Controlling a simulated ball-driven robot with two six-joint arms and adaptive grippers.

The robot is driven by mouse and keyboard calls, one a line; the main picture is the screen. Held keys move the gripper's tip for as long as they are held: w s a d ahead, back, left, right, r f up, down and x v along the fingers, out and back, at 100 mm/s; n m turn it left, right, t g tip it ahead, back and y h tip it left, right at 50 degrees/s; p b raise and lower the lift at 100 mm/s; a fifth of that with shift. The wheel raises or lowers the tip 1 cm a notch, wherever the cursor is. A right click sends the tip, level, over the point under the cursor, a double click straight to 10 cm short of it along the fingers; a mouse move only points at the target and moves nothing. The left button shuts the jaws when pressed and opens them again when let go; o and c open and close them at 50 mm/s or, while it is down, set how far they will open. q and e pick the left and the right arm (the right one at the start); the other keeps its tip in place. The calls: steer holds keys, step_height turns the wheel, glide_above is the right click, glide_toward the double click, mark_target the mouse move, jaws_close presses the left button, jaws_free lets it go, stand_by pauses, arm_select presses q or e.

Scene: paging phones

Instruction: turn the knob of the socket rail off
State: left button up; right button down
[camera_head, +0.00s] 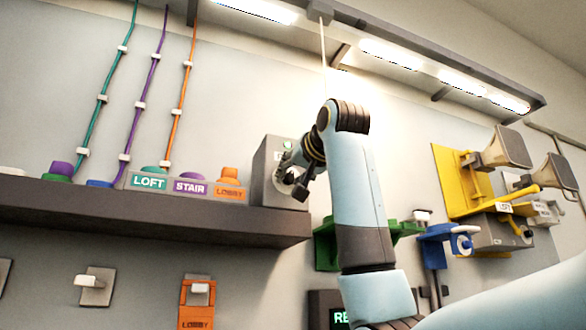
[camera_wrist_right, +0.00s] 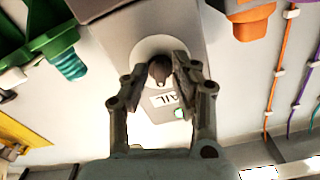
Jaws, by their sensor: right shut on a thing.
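The socket rail's grey box (camera_head: 265,160) stands at the right end of the dark shelf, with a small green lamp (camera_head: 287,144) near its top. In the right wrist view the box (camera_wrist_right: 115,42) appears upside down, with a partly covered label ending in "AIL" (camera_wrist_right: 163,99) and the green lamp (camera_wrist_right: 180,114). My right gripper (camera_head: 290,184) is at the box's front. In the wrist view its two fingers (camera_wrist_right: 160,66) are shut on the dark knob (camera_wrist_right: 160,73), one on each side, in front of a pale round dial. My left gripper is not in view.
LOFT, STAIR and LOBBY plugs (camera_head: 190,184) stand on the shelf (camera_head: 130,212) left of the box. Green (camera_head: 325,246) and blue (camera_head: 437,249) brackets and a yellow panel with horn speakers (camera_head: 455,180) are to the right. Coloured cables run up the wall.

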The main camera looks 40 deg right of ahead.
steer(key=n+p, duration=0.2)
steer(key=n, duration=0.1)
steer(key=shift+r+n, duration=0.2)
steer(key=shift+n, duration=0.1)
steer(key=shift+s+n+p, duration=0.15)
steer(key=shift+n+p, duration=0.7)
steer(key=shift+n, duration=0.15)
steer(key=n+p, duration=0.3)
steer(key=n, duration=0.1)
steer(key=shift+f+n+p, duration=0.1)
steer(key=shift+n+p, duration=1.25)
steer(key=shift+n, duration=0.05)
steer(key=c, duration=1)
jaws_free()
steer(key=shift+w+f, duration=0.1)
steer(key=shift+w, duration=0.1)
steer(key=shift+c, duration=0.2)
